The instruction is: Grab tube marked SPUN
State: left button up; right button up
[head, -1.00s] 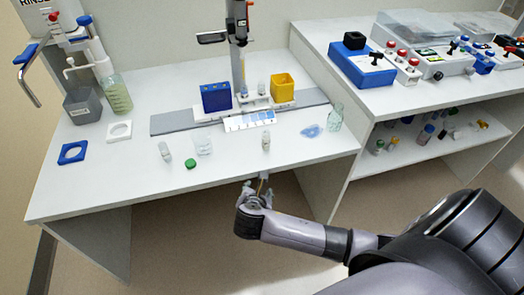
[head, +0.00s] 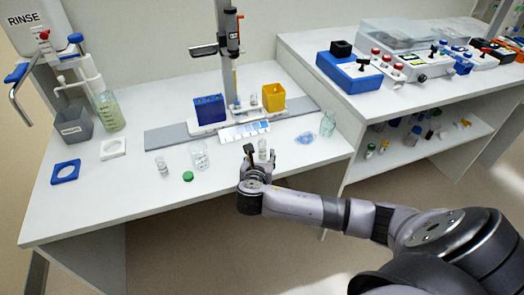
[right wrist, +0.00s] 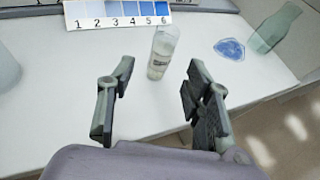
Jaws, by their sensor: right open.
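A small clear tube with pale contents (head: 263,147) stands on the white table, just beyond my right gripper (head: 258,160). In the right wrist view the tube (right wrist: 162,54) is upright, beyond the space between the two open fingers (right wrist: 159,84), and not touched by them. I cannot read a SPUN mark on it. Another small clear tube (head: 161,165) is at the left, by a clear beaker (head: 199,156); its marking is not readable either. My left gripper is not in view.
A green cap (head: 188,176) lies near the beaker. Behind are a numbered blue colour strip (head: 244,131), a blue box (head: 209,108) and a yellow box (head: 274,97). A blue patch (head: 305,138) and a greenish glass vessel (head: 327,123) are at the right.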

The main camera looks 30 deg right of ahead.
aim_at(262, 151)
jog(key=shift+x, duration=3.1)
jog(key=shift+s, duration=0.1)
jog(key=shift+c, duration=0.2)
grip_shut()
